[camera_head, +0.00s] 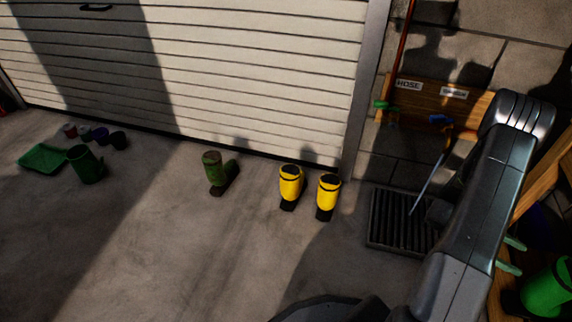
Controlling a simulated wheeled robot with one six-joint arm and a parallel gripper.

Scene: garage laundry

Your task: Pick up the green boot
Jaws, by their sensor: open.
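The green boot (214,172) stands upright on the concrete floor in front of the garage door, left of centre. It is dark green with a dark sole, and its toe part reaches to the right. My arm (470,220) rises at the right side, far from the boot. Two pale prongs that look like the fingers of my gripper (512,256) stick out to the right from behind my arm, spread apart with nothing between them. The rest of the gripper is hidden behind the arm.
Two yellow boots (291,186) (328,196) stand right of the green boot. The floor before the boots is clear.

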